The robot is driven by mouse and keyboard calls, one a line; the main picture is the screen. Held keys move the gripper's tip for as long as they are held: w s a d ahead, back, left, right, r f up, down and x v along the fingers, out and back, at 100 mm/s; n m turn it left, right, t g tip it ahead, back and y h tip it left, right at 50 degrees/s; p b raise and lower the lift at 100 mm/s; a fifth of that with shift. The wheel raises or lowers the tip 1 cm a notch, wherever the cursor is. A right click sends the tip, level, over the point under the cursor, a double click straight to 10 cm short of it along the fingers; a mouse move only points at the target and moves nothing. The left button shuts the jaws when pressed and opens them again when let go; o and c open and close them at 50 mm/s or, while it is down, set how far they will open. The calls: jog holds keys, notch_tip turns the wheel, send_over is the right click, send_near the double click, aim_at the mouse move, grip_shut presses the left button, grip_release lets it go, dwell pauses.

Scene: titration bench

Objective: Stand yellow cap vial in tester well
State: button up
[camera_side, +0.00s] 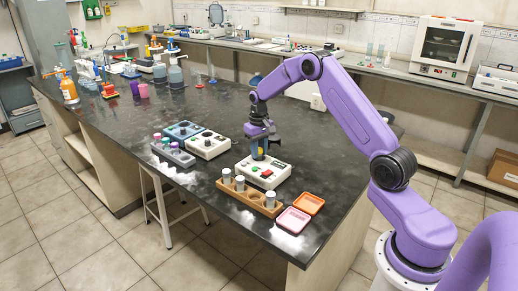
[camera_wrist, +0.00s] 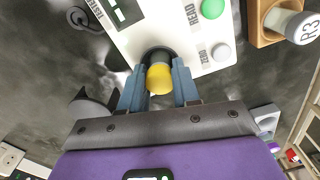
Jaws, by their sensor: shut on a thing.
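The yellow cap vial shows its yellow cap (camera_wrist: 159,78) between the blue fingers of my gripper (camera_wrist: 158,92) in the wrist view. My gripper is shut on it. The white tester (camera_side: 266,172) stands on the dark bench, with a green and a red button on top. In the wrist view the tester (camera_wrist: 135,35) has a dark round well (camera_wrist: 157,54) directly behind the cap. The vial lines up with the well, but its lower end is hidden, so I cannot tell how deep it sits. In the side view my gripper (camera_side: 260,150) points down over the tester's back left end.
A wooden rack (camera_side: 262,208) with several white-capped vials stands in front of the tester, with a vial marked R3 (camera_wrist: 296,25) near the wrist view's corner. Pink (camera_side: 292,220) and orange (camera_side: 311,203) trays lie to its right. Another white device (camera_side: 208,145) stands left.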

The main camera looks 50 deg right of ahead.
jog(key=shift+f, duration=0.15)
jog(key=o, duration=1.3)
jog(key=shift+o, duration=0.2)
jog(key=shift+r, duration=3)
